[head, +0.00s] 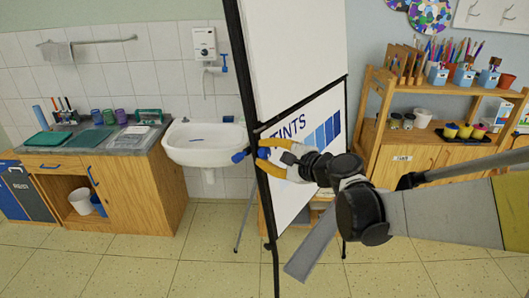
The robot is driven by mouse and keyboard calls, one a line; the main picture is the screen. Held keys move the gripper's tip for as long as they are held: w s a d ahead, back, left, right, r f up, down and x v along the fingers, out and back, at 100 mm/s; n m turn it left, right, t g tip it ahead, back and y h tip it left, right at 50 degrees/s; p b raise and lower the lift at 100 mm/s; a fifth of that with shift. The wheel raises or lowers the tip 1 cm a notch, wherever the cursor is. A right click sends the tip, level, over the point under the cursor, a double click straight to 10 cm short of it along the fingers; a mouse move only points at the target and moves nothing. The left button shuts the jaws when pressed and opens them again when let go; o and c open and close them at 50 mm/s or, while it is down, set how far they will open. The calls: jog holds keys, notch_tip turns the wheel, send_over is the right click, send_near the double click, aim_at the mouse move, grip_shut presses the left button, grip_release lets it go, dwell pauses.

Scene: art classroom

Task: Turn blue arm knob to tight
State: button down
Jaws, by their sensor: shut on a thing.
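A black-framed easel board (300,128) with a "TINTS" sheet stands in the middle of the head view. Blue knob parts show at its left post: one (264,153) is right of the post, between my fingers, and another blue piece (238,157) sticks out to the left. My gripper (268,155), with orange-yellow fingers, reaches in from the right and is shut on the blue knob at the post. The fingers and post partly hide the knob. Its turned angle cannot be told.
A white sink (207,143) and a wooden counter (120,172) with trays and cups stand at the left. A wooden shelf (392,118) with pencil pots and paints stands behind at the right. The tiled floor (150,268) in front is clear.

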dwell(0.5)
jog(key=c, duration=1.1)
grip_release()
jog(key=shift+o, duration=0.2)
jog(key=v, duration=1.2)
